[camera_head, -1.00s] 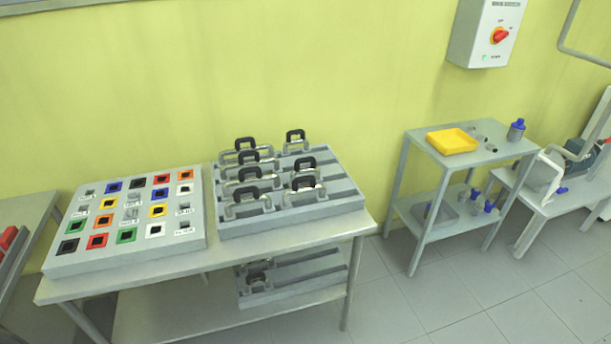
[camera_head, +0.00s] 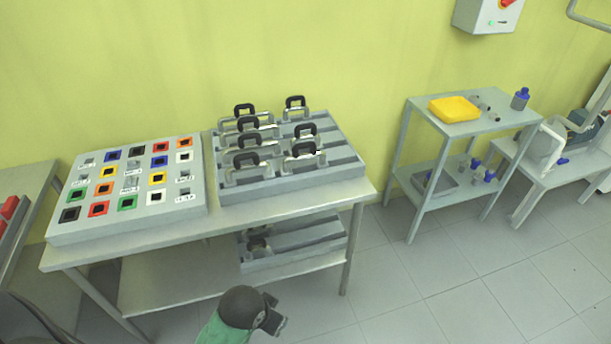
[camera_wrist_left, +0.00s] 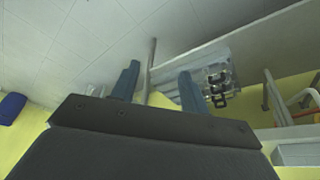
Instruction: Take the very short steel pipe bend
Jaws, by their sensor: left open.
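Several steel pipe bends with black handles stand in rows on the grey upper rack (camera_head: 290,185) in the head view. One of the shorter-looking ones is the back right bend (camera_head: 296,108). A lower rack (camera_head: 300,243) on the shelf below holds at least one more bend (camera_head: 258,247); the tabletop partly hides it. I cannot tell for sure which bend is the very short one. In the left wrist view my left gripper (camera_wrist_left: 158,88) is open and empty, its two blue fingers apart. A rack with a black-handled bend (camera_wrist_left: 217,82) shows beyond the right finger. My right gripper is not seen.
A board with coloured square sockets (camera_head: 130,190) lies left of the upper rack. A side table (camera_head: 470,125) to the right carries a yellow tray (camera_head: 453,109) and small parts. Floor between the two tables is clear. A table leg (camera_head: 352,250) stands beside the lower shelf.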

